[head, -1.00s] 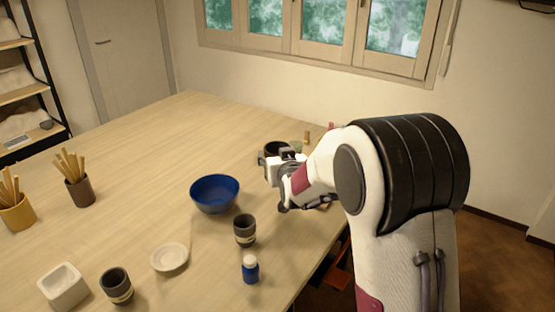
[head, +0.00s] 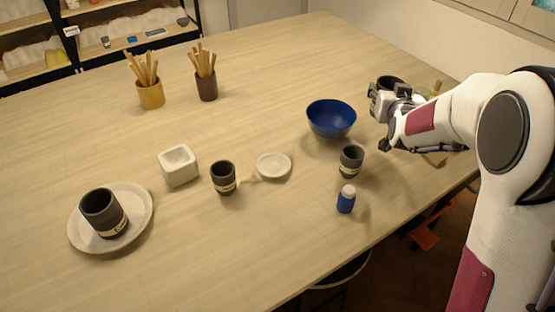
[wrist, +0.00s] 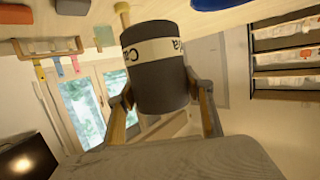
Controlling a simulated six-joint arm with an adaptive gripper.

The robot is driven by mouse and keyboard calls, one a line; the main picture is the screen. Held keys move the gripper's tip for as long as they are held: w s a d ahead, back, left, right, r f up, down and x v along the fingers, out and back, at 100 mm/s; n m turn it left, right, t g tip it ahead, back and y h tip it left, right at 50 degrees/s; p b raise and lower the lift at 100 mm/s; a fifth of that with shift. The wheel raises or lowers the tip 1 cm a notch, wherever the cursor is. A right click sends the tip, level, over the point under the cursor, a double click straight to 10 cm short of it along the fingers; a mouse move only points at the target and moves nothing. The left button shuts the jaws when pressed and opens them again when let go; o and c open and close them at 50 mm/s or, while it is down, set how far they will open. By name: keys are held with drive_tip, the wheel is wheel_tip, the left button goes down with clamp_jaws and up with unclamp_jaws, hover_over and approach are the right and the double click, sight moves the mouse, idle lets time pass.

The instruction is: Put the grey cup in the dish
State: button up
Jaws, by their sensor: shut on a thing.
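My gripper (head: 383,92) is at the right side of the table in the head view. It is shut on a dark grey cup (head: 391,80), whose dark rim shows above the fingers. In the wrist view the grey cup (wrist: 158,75) fills the space between my fingertips (wrist: 161,92); its cream lettered band looks upside down there. A small round whitish dish (head: 262,173) lies empty mid-table. Other dark cups with pale bands stand left of the dish (head: 223,178), right of it (head: 351,160), and on a large pale plate (head: 143,221) at the left (head: 101,213).
A blue bowl (head: 331,118) stands between my gripper and the dish. A blue bottle (head: 345,202) is near the front edge. A white square pot (head: 179,166) and yellow (head: 151,95) and brown (head: 207,87) stick holders stand left. The table's middle back is clear.

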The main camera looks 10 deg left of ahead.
drive_tip(key=s+a+n+g+y, duration=0.1)
drive_tip(key=s+a+n+y, duration=0.1)
drive_tip(key=s+a, duration=0.3)
drive_tip(key=s+a+n+g+y, duration=0.1)
drive_tip(key=s+a, duration=0.5)
drive_tip(key=a, duration=0.7)
drive_tip(key=s+a+r+n+g+y, duration=0.1)
drive_tip(key=s+a+n+y, duration=0.3)
drive_tip(key=a, duration=0.4)
drive_tip(key=shift+s+a+y, duration=0.4)
drive_tip(key=shift+s+y, duration=0.2)
drive_tip(key=shift+s, duration=0.2)
wheel_tip(320, 180, down, 6)
drive_tip(key=shift+f, duration=0.15)
drive_tip(key=shift+f, duration=1.85)
drive_tip(key=shift+f, duration=0.15)
